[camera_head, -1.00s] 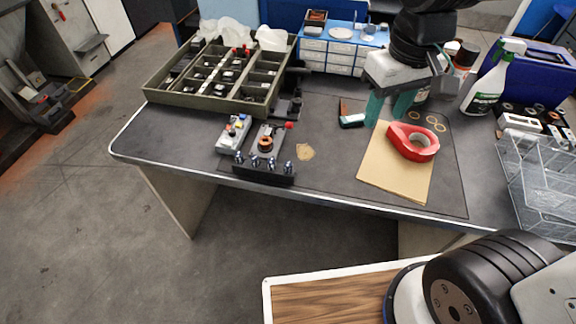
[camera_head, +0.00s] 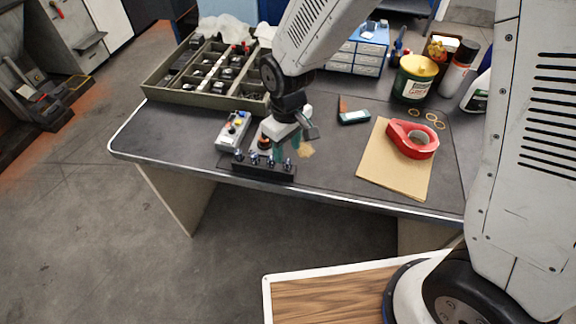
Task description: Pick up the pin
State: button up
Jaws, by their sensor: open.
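Several small metallic pins stand upright in a row in a black holder (camera_head: 262,173) near the table's front edge. The rightmost pin (camera_head: 287,164) and the leftmost pin (camera_head: 239,157) show clearly. I cannot tell which one the task means. My gripper (camera_head: 283,150) points down, with its teal fingers open just behind and above the right half of the holder. No held object shows between the fingers. Whether a finger touches a pin is too small to tell. My gripper partly hides the device with a copper coil (camera_head: 264,142).
A grey box with buttons (camera_head: 232,131) stands left of my gripper. A divided tray (camera_head: 185,96) is behind it. Dark mat between is mostly clear.

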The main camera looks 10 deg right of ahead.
aim_at(288, 161)
notch_tip(288, 161, down, 4)
jog(key=shift+s+f, duration=0.15)
grip_shut()
jog(key=shift+r, duration=0.2)
